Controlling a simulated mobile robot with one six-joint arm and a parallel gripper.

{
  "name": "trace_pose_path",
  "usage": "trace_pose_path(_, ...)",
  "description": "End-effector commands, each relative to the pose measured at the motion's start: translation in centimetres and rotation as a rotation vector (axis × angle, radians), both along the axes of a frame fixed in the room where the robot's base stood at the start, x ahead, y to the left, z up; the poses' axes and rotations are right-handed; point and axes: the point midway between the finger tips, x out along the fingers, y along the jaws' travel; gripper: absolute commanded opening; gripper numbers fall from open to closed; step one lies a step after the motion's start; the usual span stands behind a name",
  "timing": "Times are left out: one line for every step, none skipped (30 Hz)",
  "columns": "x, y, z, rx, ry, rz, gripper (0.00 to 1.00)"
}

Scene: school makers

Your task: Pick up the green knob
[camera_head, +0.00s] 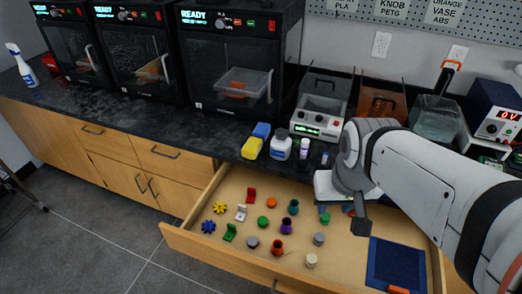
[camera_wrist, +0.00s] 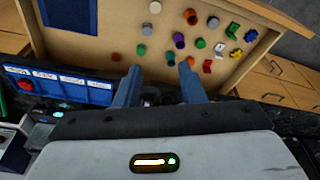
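The green knob (camera_head: 262,221) is a small round piece lying on the bottom of the open wooden drawer (camera_head: 190,243), among other small parts. It also shows in the wrist view (camera_wrist: 201,43), beyond the fingertips and to their right. My gripper (camera_wrist: 160,68) is open, with its two blue-grey fingers apart and nothing seen between them. In the head view my wrist is over the right part of the drawer, to the right of the green knob. A green bracket (camera_head: 230,232) lies to the left of the knob.
Around the knob lie an orange knob (camera_head: 271,202), a purple vase (camera_head: 287,226), a grey knob (camera_head: 252,242) and a white bracket (camera_head: 241,212). A blue tray (camera_head: 397,263) is at the drawer's right. Printers (camera_head: 232,60) and bottles (camera_head: 281,145) stand on the dark counter behind.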

Motion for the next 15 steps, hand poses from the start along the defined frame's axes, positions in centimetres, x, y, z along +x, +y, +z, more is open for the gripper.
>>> trace_pose_path(0.0, 0.0, 0.0, 0.000, 0.000, 0.000, 0.36)
trace_pose_path(0.0, 0.0, 0.0, 0.000, 0.000, 0.000, 0.37)
trace_pose_path(0.0, 0.0, 0.0, 0.000, 0.000, 0.000, 0.40)
trace_pose_path(0.1, 0.0, -0.1, 0.001, 0.001, 0.002, 0.43)
trace_pose_path(0.2, 0.1, -0.3, 0.000, 0.002, 0.004, 0.45)
trace_pose_path(0.5, 0.2, -0.5, 0.001, 0.005, 0.010, 0.49)
trace_pose_path(0.9, 0.3, -0.8, 0.000, 0.006, 0.017, 0.51)
trace_pose_path(1.3, 0.5, -1.2, 0.000, 0.008, 0.027, 0.54)
trace_pose_path(2.1, 1.0, -1.9, 0.000, 0.012, 0.034, 0.57)
trace_pose_path(2.7, 1.4, -2.6, 0.000, 0.016, 0.043, 0.59)
trace_pose_path(3.5, 1.8, -3.3, 0.001, 0.019, 0.058, 0.60)
trace_pose_path(4.7, 2.4, -4.4, 0.001, 0.024, 0.082, 0.60)
trace_pose_path(5.6, 2.9, -5.3, 0.001, 0.028, 0.102, 0.60)
trace_pose_path(6.5, 3.4, -6.3, 0.001, 0.030, 0.120, 0.60)
trace_pose_path(7.8, 4.1, -7.7, 0.001, 0.036, 0.147, 0.60)
